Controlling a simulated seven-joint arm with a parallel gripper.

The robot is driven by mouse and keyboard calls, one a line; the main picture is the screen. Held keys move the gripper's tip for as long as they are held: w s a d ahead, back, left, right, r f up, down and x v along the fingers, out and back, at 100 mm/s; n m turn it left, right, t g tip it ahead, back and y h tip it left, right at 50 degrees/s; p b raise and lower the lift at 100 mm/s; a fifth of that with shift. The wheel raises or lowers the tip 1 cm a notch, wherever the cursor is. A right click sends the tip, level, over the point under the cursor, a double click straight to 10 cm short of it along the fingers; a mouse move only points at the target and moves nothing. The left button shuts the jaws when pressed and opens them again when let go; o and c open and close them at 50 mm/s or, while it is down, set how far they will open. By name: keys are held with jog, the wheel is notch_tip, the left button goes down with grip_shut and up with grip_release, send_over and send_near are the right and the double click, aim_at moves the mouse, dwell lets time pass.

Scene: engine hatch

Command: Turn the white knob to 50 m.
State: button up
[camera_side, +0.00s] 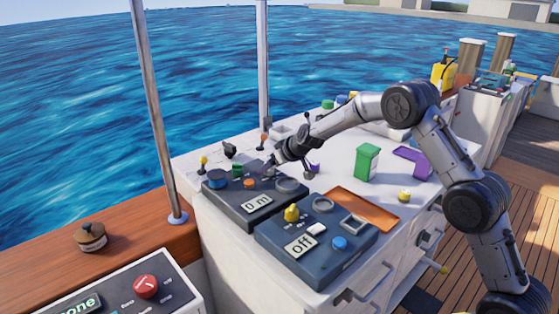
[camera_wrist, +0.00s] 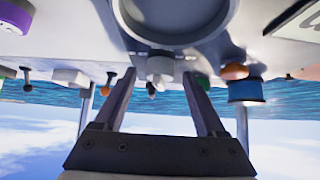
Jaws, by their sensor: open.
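The white knob (camera_wrist: 160,66) appears in the wrist view between my two fingertips, with a small gap on either side. In the side view the knob is small and mostly hidden by my gripper (camera_side: 273,164), which reaches down to the back of a dark panel (camera_side: 235,204). My gripper (camera_wrist: 160,76) is open, and I cannot tell whether a finger touches the knob. The display (camera_side: 257,204) on that panel reads "0 m". A round grey dial (camera_side: 287,185) sits beside the knob.
An orange button (camera_side: 250,183) and a blue knob (camera_side: 217,178) sit left of my gripper. An orange tray (camera_side: 365,209), a green bin (camera_side: 367,162) and a purple object (camera_side: 412,161) lie to the right.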

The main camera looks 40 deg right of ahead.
jog(key=v, duration=1.3)
jog(key=shift+r, duration=0.15)
jog(key=shift+s, duration=0.15)
jog(key=w+r+g, duration=0.4)
jog(key=w, duration=0.1)
jog(key=x, duration=1.4)
jog(key=shift+s+f, duration=0.25)
jog(key=shift+f, duration=0.05)
jog(key=shift+c, duration=0.3)
jog(key=shift+g, duration=0.3)
grip_shut()
